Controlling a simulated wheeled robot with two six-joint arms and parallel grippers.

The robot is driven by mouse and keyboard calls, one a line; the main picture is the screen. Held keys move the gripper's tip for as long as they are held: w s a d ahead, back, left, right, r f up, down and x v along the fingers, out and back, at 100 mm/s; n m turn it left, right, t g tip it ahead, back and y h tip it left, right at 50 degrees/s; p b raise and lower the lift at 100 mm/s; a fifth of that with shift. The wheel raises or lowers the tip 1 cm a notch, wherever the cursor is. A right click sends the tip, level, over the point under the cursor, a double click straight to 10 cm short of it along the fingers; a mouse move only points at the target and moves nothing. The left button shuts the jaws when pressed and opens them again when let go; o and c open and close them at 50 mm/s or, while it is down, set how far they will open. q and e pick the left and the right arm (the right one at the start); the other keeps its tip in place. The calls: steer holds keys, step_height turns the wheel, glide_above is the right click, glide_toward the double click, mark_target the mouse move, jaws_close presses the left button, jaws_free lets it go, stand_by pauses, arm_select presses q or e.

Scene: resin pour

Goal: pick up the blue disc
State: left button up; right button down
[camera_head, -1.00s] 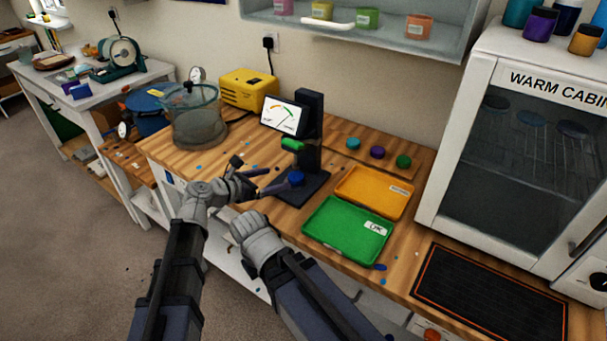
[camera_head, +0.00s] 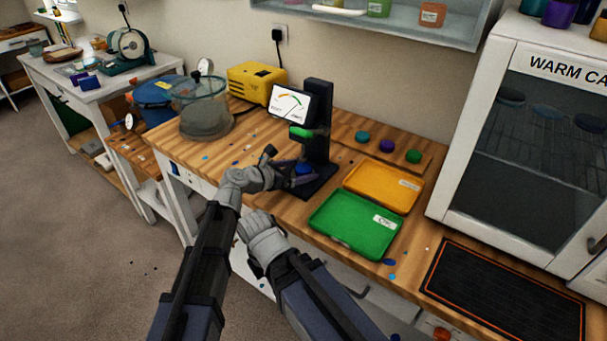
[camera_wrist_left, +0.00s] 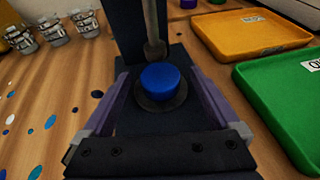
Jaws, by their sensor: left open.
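The blue disc (camera_head: 304,168) sits on the base of the dark gauge stand (camera_head: 318,130). In the left wrist view the blue disc (camera_wrist_left: 160,77) rests on a round dark plate, below the stand's grey rod (camera_wrist_left: 153,30). My left gripper (camera_head: 303,175) is open at the stand's base. In the left wrist view its purple-grey fingers (camera_wrist_left: 158,98) stand on either side of the disc, with gaps between them and it. In the head view the fingers partly cover the disc. My right arm is at the bottom middle, and its jaws do not show.
A green tray (camera_head: 335,242) and an orange tray (camera_head: 404,204) lie right of the stand. Teal (camera_head: 362,137), purple (camera_head: 387,146) and green (camera_head: 413,156) discs sit behind them. A clear vessel (camera_head: 205,115) stands left. The warm cabinet (camera_head: 470,150) stands right.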

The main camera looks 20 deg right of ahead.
arm_select(q)
steer(key=shift+c, duration=0.7)
jaws_close()
steer(key=shift+r, duration=0.1)
steer(key=shift+r+p, duration=0.45)
steer(key=shift+p, duration=0.1)
steer(key=shift+r+p, duration=0.4)
steer(key=shift+r, duration=0.05)
steer(key=s+a, duration=0.4)
steer(key=a, duration=0.4)
steer(key=s+a, duration=0.4)
steer(key=a, duration=0.4)
steer(key=shift+f, duration=0.2)
